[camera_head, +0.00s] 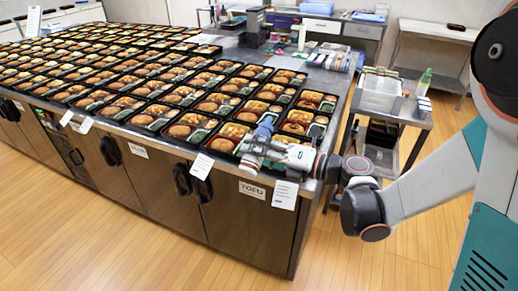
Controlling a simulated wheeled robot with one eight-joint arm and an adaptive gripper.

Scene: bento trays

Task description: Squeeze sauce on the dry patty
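Bento trays (181,141) cover the long counter in rows, many with a round brown patty (185,129). The pictures are too small to tell which patty is dry. My gripper (252,146) is over the trays at the counter's front right corner, low above or among them. White and blue parts show around its end. My gripper and wrist partly hide the trays there. A bottle with a green top (424,83) stands on the cart at right; its contents cannot be made out.
The counter (250,215) has a metal front edge with paper labels and dark handles. A metal cart (395,113) with a clear bin stands to its right. Small containers and packets (330,57) lie at the counter's far right end. The wooden floor (365,255) in front is clear.

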